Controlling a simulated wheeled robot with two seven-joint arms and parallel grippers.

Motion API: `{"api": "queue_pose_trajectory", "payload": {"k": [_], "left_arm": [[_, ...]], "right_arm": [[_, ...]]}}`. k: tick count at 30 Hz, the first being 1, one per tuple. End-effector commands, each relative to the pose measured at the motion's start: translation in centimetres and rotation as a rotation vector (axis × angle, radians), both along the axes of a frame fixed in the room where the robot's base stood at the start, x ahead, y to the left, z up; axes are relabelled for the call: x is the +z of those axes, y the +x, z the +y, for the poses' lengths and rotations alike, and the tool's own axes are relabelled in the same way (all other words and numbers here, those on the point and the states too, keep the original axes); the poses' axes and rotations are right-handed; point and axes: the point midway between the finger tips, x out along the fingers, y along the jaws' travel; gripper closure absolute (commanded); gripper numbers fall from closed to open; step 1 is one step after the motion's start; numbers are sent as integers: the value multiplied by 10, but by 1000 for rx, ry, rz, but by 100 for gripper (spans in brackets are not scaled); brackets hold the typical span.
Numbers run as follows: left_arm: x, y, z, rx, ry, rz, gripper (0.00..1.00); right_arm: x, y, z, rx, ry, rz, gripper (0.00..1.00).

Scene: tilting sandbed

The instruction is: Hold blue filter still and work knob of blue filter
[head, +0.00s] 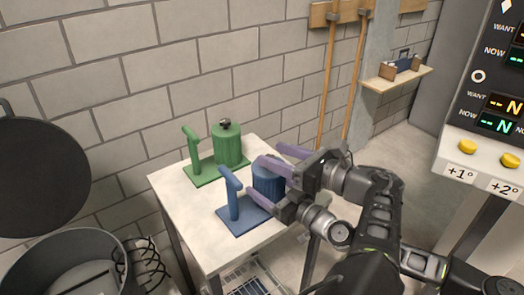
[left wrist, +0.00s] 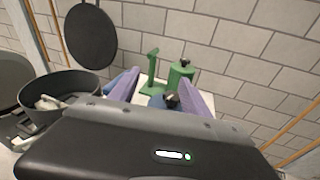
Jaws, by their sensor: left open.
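The blue filter (head: 267,182) stands on the white table, with a blue T-shaped post (head: 233,200) beside it on the same blue base. My left gripper (head: 270,183) is open, its purple fingers reaching in around the filter from the right. The fingers hide the filter's top and right side in the head view, so contact cannot be told there. In the left wrist view, the black knob (left wrist: 171,99) and a little of the blue filter (left wrist: 156,102) show between the spread fingers. The gripper's dark body hides the rest. My right gripper is not seen.
A green filter (head: 229,147) with a black knob stands behind, with its own green post. The white table (head: 178,205) is bare at its front left. A dark pot (head: 65,265) stands at left. A panel with yellow buttons (head: 467,147) is at right.

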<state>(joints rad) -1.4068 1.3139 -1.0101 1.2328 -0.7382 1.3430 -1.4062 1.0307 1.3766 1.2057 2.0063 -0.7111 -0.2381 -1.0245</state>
Motion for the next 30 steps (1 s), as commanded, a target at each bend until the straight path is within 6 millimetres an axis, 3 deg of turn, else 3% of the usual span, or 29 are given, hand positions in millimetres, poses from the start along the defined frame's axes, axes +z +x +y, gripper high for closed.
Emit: {"api": "queue_pose_trajectory", "payload": {"k": [3,7,12,23,30], "left_arm": [[-29,-21,-20,-122,42,-4,44],[-54,-27,-31,-235,75,-52,44],[-50,-20,-35,-271,32,-144,44],[-50,-19,-34,-267,23,-152,44],[-50,-5,-24,-264,24,-152,44]], "right_arm": [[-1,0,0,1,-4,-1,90],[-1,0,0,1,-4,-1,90],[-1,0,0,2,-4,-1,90],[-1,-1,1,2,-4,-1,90],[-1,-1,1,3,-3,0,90]]}}
